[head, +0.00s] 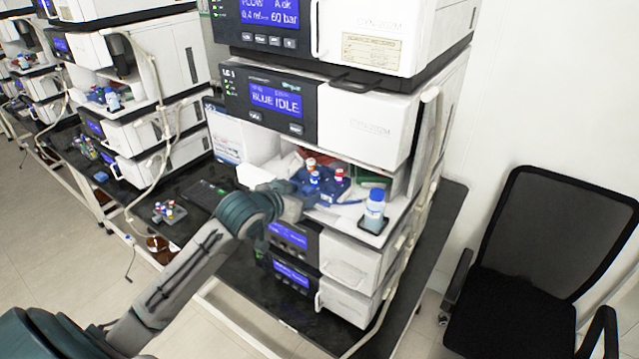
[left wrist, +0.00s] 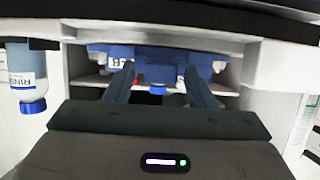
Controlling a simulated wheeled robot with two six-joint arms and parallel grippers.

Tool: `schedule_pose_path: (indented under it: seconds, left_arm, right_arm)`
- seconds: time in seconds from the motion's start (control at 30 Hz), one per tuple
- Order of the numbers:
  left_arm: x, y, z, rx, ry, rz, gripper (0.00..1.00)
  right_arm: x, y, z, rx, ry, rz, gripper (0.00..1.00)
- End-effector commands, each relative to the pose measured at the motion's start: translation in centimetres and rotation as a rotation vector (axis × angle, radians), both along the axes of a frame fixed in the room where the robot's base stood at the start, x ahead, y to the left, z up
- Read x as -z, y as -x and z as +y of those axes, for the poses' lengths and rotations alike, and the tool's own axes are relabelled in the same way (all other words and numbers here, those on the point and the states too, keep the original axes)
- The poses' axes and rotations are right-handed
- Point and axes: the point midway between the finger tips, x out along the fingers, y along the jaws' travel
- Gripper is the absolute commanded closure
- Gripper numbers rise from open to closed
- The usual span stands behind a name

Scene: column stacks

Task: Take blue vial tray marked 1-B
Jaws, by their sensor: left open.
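A blue vial tray (head: 325,197) with several red, white and blue capped vials sits in the open bay of the nearest instrument stack. My left gripper (head: 298,196) reaches its left front side, with its tips partly hidden in the head view. In the left wrist view the picture is upside down. There the left gripper (left wrist: 160,72) is open, its two fingers pointing at the blue tray (left wrist: 160,52), with a blue cap and a red cap showing between them. My right gripper is not in view.
A white bottle with a blue cap (head: 374,211) stands on a dark pad right of the tray; the bottle shows in the left wrist view (left wrist: 25,75). A small grey vial rack (head: 169,212) sits on the bench. A black chair (head: 545,265) stands at right.

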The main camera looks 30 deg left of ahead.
Motion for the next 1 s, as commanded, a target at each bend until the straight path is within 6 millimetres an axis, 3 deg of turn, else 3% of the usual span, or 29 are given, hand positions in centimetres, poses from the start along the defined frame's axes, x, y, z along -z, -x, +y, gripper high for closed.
schedule_pose_path:
  seconds: [0.2, 0.4, 0.77, 1.0]
  left_arm:
    - [0.0, 0.0, 0.0, 0.0, 0.0, 0.0, 0.53]
    - [0.0, 0.0, 0.0, 0.0, 0.0, 0.0, 0.92]
    - [-0.4, 0.0, 0.0, 0.0, 0.0, -0.002, 0.93]
    - [-3.2, -0.1, 0.0, 0.001, -0.002, -0.006, 0.93]
  right_arm:
    - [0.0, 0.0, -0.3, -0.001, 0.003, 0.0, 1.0]
    - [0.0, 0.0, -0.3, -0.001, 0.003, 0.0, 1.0]
    - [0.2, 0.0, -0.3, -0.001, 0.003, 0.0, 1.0]
    - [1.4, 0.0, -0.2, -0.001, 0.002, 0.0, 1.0]
